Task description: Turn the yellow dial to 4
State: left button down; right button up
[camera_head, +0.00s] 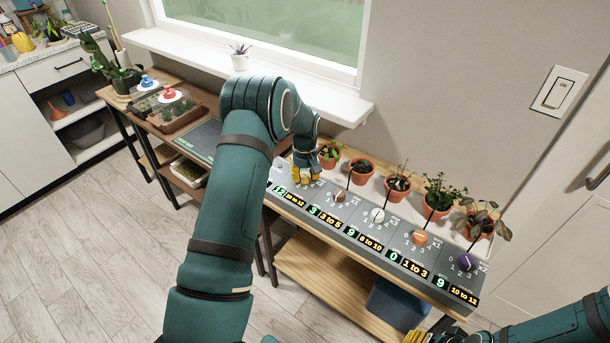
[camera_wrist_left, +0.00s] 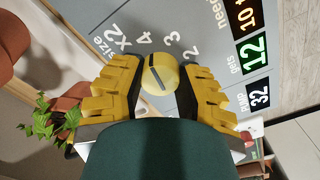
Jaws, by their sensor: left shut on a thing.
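The yellow dial (camera_wrist_left: 160,74) sits on the grey panel (camera_head: 356,231), with a dark pointer line across its face. The numbers 4, 3 and 2 are printed around it in the left wrist view; which one the line points to is not clear. My left gripper (camera_wrist_left: 161,88) has its yellow fingers shut on the dial from both sides. In the head view my left gripper (camera_head: 305,174) covers the dial at the panel's left end. The dial's displays (camera_wrist_left: 253,52) read 12 in green and a need starting at 10. My right gripper (camera_head: 432,337) shows only partly at the bottom edge.
Brown (camera_head: 339,196), white (camera_head: 377,215), orange (camera_head: 419,238) and purple (camera_head: 465,261) dials follow along the panel. Several potted plants (camera_head: 397,186) stand close behind. A window sill (camera_head: 310,87) juts out above. A blue bin (camera_head: 397,303) stands below.

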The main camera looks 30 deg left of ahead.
aim_at(305, 175)
pick_arm(q)
jog(key=c, duration=0.5)
grip_release()
jog(key=shift+f, duration=0.15)
notch_tip(305, 175, up, 12)
jog(key=shift+r, duration=0.1)
